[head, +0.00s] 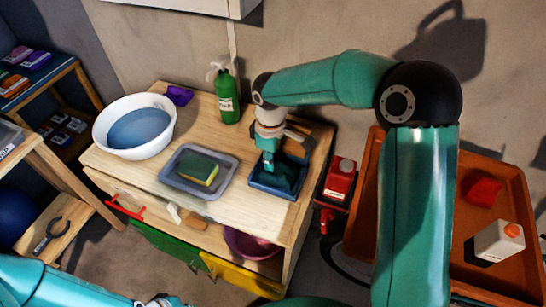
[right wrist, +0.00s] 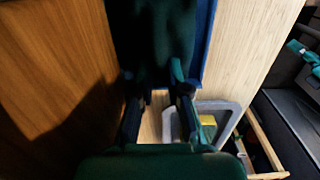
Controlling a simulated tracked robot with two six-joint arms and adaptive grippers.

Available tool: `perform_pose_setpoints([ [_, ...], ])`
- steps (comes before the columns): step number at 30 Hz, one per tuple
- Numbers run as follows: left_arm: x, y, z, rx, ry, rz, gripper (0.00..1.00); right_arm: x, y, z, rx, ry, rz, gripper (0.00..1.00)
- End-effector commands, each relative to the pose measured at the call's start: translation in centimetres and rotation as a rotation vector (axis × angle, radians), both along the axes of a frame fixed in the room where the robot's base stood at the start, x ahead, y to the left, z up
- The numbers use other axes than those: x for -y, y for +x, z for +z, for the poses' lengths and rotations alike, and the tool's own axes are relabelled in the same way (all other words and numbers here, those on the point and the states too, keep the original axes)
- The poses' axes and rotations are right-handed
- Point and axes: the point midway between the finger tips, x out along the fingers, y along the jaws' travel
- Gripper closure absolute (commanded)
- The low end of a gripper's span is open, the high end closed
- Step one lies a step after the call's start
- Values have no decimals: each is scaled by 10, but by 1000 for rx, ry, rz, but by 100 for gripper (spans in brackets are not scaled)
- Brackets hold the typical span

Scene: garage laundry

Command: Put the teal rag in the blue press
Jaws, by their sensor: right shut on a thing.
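The blue press (head: 256,190) is a shallow dark blue open box at the right end of the wooden worktop. My right gripper (head: 270,160) points down into it and is shut on the teal rag (head: 288,176), a dark teal bundle within the press's outline. I cannot tell whether the rag touches its floor. In the right wrist view the rag (right wrist: 160,45) hangs dark beyond the fingers (right wrist: 160,100), beside the press's blue edge (right wrist: 207,45).
On the worktop (head: 235,215), a grey tray (head: 167,176) with a green-yellow sponge (head: 199,169) lies left of the press. A white basin (head: 106,132) and a green bottle (head: 228,95) stand farther back. A red container (head: 340,178) and an orange tray (head: 487,267) are at right.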

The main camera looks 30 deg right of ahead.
Motion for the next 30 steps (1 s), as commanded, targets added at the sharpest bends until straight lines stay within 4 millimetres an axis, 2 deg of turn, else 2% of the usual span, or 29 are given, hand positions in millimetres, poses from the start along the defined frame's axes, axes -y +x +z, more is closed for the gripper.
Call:
perform_pose_setpoints([
  [5, 0, 0, -2, 0, 0, 0, 100, 0, 0, -2, 0, 0, 0, 100],
  [6, 0, 0, -3, 0, 0, 0, 100, 0, 0, -3, 0, 0, 0, 83],
  [8, 0, 0, -2, 0, 0, 0, 100, 0, 0, -2, 0, 0, 0, 74],
  [20, 0, 0, 1, 0, 0, 0, 100, 0, 0, 2, 0, 0, -1, 74],
  [26, 0, 0, 0, 0, 0, 0, 100, 0, 1, 27, 5, -1, -1, 74],
  [30, 0, 0, 1, 0, 0, 0, 100, 0, 1, 56, 6, 0, -2, 74],
])
